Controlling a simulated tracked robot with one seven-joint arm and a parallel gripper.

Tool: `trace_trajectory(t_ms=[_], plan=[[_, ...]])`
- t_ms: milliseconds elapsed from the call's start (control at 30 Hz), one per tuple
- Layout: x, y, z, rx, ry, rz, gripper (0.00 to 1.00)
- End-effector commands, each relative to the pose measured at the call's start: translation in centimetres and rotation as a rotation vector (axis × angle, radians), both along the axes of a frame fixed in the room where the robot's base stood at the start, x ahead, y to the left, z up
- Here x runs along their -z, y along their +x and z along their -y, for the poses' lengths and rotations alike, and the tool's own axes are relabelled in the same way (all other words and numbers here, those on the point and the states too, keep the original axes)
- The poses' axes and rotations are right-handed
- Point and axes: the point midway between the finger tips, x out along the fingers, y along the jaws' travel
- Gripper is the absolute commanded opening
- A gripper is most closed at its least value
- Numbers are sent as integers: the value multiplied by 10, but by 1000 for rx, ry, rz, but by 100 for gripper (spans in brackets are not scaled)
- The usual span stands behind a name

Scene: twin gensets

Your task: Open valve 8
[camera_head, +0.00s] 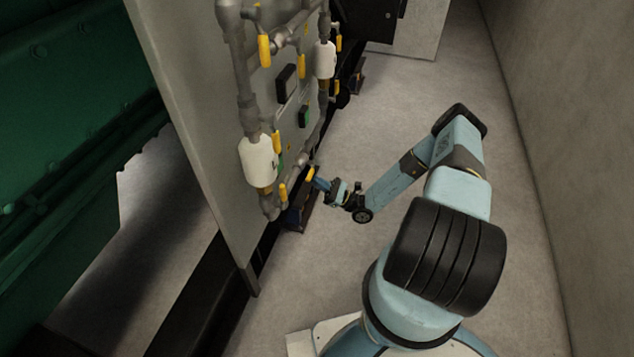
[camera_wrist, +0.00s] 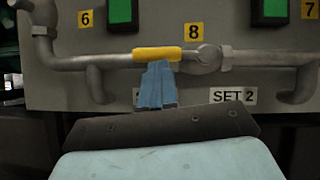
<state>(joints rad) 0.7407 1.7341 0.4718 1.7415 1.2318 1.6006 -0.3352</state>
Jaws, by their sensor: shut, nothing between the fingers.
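The valve 8 handle (camera_wrist: 157,54) is a yellow lever lying along the horizontal grey pipe, just below the yellow "8" label (camera_wrist: 194,31) in the wrist view. In the head view the handle (camera_head: 310,174) shows low on the panel, pointing along the lower pipe. My gripper (camera_wrist: 158,70) is shut, its blue fingertips at the lower edge of the handle. Whether they touch it I cannot tell. In the head view my gripper (camera_head: 318,178) is beside the handle, low at the panel's right side.
Labels "6" (camera_wrist: 86,18) and "7" (camera_wrist: 311,8) and two green displays (camera_wrist: 121,10) sit above the pipe (camera_wrist: 95,60). A "SET 2" plate (camera_wrist: 233,95) is below. Other yellow handles (camera_head: 264,50) and white cylinders (camera_head: 257,161) are on the panel. The floor by the right wall is clear.

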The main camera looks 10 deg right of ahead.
Motion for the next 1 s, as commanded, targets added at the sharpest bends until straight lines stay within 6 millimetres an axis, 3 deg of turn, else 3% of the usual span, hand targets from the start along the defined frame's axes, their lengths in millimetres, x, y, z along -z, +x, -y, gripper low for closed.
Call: trace_trajectory(t_ms=[167,300,700,1000], plan=[[17,0,-1,-3,2,-1,0],[42,-2,3,-3,1,-4,0],[83,-34,58,-1,-2,-4,0],[96,-44,74,-5,-2,-4,0]])
